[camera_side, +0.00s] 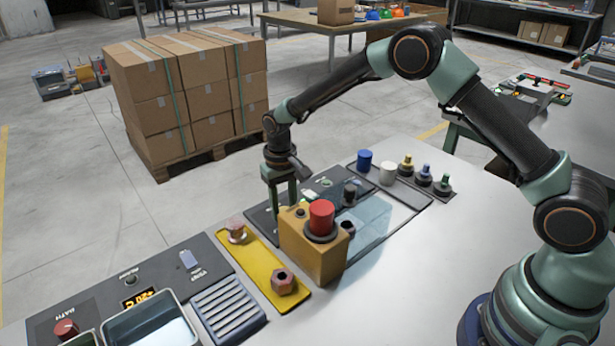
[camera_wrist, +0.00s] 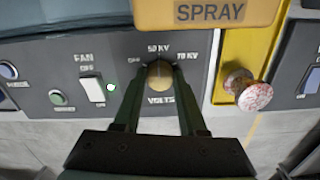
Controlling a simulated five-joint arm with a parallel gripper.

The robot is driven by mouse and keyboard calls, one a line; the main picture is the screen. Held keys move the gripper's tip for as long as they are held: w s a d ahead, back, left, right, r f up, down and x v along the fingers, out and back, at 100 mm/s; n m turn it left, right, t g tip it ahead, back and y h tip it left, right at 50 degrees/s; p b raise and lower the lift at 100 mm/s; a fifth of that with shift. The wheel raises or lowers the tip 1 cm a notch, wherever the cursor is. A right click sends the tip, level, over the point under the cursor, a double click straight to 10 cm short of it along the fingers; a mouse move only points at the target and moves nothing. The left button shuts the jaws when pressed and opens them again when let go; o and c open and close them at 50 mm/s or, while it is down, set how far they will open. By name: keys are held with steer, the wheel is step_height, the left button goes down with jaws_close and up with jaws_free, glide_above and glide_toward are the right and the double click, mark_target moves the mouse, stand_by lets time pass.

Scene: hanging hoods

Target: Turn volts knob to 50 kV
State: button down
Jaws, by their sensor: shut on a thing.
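The volts knob (camera_wrist: 160,75) is a small tan knob on the grey panel in the wrist view. White marks around it read OFF at its left, 50 KV above and 70 KV at its right, with VOLTS below. My gripper (camera_wrist: 158,88) is shut on the knob, one finger on each side. I cannot make out clearly where the knob points. In the side view my gripper (camera_side: 281,200) reaches down behind the ochre box, which hides its fingertips and the knob.
The ochre SPRAY box (camera_side: 308,255) with a red button (camera_side: 321,216) stands close to the gripper. On the panel, a white FAN switch (camera_wrist: 93,90) with a lit green lamp (camera_wrist: 112,87) is left of the knob.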

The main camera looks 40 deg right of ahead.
steer(key=shift+s+a+m, duration=0.1)
steer(key=shift+a+m, duration=0.1)
steer(key=shift+m, duration=0.1)
steer(key=shift+f, duration=0.1)
steer(key=shift+c, duration=2.3)
jaws_free()
steer(key=shift+d, duration=0.1)
steer(key=shift+r, duration=0.4)
step_height(320, 180, up, 11)
steer(key=shift+r, duration=0.2)
